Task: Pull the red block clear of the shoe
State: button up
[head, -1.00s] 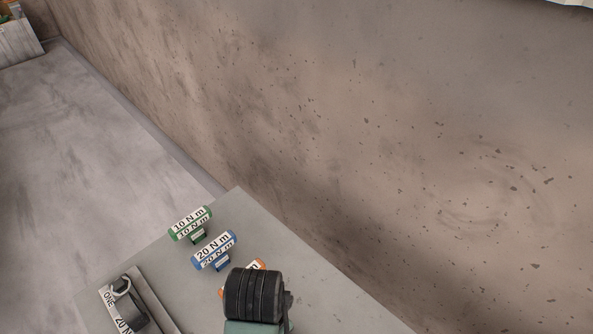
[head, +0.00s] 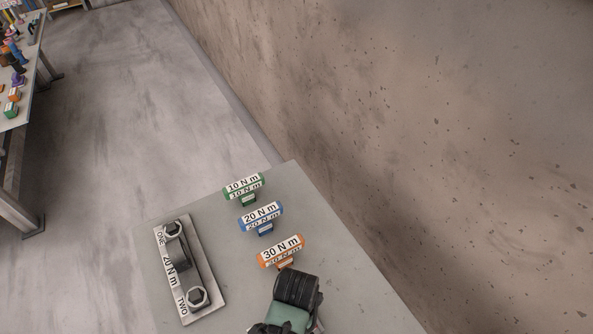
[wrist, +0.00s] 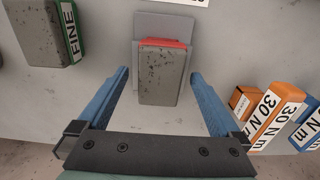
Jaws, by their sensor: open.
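In the wrist view a block with a speckled grey face (wrist: 163,78) and a red strip along its far end lies near the middle. A light grey plate (wrist: 164,25), perhaps the shoe, shows behind and beside its far end. How the block sits in it cannot be told. My gripper (wrist: 159,76) is open. Its two blue fingers appear on either side of the block, with a gap on each side, and it holds nothing. In the head view the block and the fingers are not visible; only dark and green parts of my arm show at the bottom.
A green-ended FINE block (wrist: 48,32) lies left in the wrist view. Orange 30 N m (head: 281,251), blue 20 N m (head: 260,217) and green 10 N m (head: 243,186) pieces stand on the slab (head: 340,270). A bolted metal plate (head: 209,305) lies left; a wall rises right.

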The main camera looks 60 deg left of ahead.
jog(key=shift+f, duration=0.7)
jog(key=shift+w, duration=0.1)
grip_shut()
jog(key=shift+s, duration=0.2)
jog(key=shift+s+a+p, duration=0.2)
jog(key=shift+s+p, duration=0.75)
jog(key=shift+s, duration=1.15)
jog(key=shift+s+a+p, duration=0.15)
jog(key=shift+s+p, duration=0.8)
jog(key=shift+s, duration=1.15)
